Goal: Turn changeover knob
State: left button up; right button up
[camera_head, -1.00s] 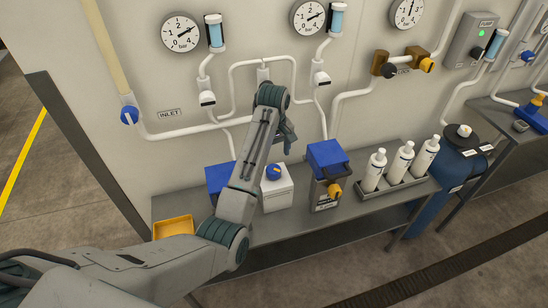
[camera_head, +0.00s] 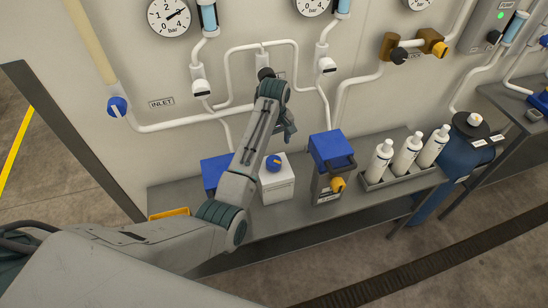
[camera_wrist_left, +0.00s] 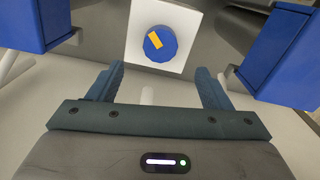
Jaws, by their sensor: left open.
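A round blue knob (camera_head: 273,163) with a yellow mark sits on top of a white box (camera_head: 278,186) on the bench. In the left wrist view the knob (camera_wrist_left: 160,43) is ahead of the fingers, with its yellow mark pointing to the upper left. My left gripper (camera_head: 289,128) is above and slightly right of the knob in the head view. In the left wrist view its two fingers (camera_wrist_left: 158,75) are apart with nothing between them, and they do not touch the knob. My right gripper is not in view.
Blue-topped units stand either side of the white box: one left (camera_head: 215,172), partly hidden by my arm, and one right (camera_head: 330,152). White bottles (camera_head: 407,153) stand in a rack farther right. White pipes (camera_head: 190,124) run along the wall behind. A yellow tray (camera_head: 168,213) is at the left.

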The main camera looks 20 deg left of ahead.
aim_at(274, 161)
pick_arm(q)
notch_tip(274, 161, down, 8)
jog(key=shift+s+r+p, duration=0.1)
jog(key=shift+r+p, duration=0.1)
jog(key=shift+p, duration=0.85)
jog(key=shift+f, duration=0.65)
jog(key=c, duration=1)
